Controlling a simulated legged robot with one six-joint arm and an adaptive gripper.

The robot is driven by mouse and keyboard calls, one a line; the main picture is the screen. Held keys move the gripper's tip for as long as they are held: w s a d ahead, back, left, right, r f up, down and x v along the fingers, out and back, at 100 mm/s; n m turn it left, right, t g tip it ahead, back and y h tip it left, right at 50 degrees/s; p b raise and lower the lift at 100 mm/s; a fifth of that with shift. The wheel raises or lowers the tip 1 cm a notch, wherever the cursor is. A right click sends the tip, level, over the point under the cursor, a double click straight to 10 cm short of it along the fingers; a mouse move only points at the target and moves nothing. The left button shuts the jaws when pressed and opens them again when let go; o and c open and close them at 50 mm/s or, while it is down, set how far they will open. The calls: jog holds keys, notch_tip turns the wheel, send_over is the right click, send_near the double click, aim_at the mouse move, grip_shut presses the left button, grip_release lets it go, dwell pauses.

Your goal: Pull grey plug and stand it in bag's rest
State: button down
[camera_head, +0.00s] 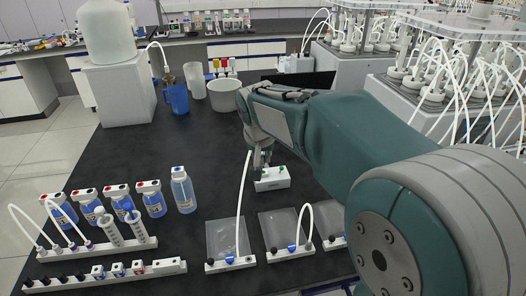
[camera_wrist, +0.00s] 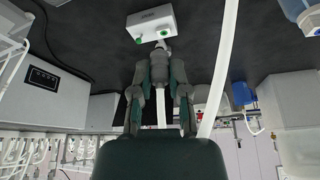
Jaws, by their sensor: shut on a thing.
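My gripper (camera_wrist: 161,50) points down at a small white box (camera_wrist: 152,22) with green round fittings, which also shows on the black bench in the head view (camera_head: 272,180). The fingers are shut on a small grey plug (camera_wrist: 162,44), mostly hidden between the fingertips. I cannot tell whether the plug is seated in the box or just clear of it. A white tube (camera_head: 243,195) rises from the nearest-left clear bag (camera_head: 221,236) to beside my gripper. That bag's white rest (camera_head: 215,267) lies along its front edge with a blue piece (camera_head: 229,259) on it.
A second bag (camera_head: 278,228) with a looped tube lies to the right. Blue-labelled bottles (camera_head: 152,200) and a white rack (camera_head: 105,275) stand at left. A blue jug (camera_head: 177,99) and white tub (camera_head: 223,95) stand behind. The bench between box and bottles is clear.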

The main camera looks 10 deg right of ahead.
jog(key=s+a, duration=0.6)
jog(key=s, duration=0.6)
jog(key=shift+s, duration=0.25)
dwell(0.4)
jog(key=shift+f, duration=0.1)
jog(key=shift+f, duration=9.45)
jog(key=shift+f, duration=0.5)
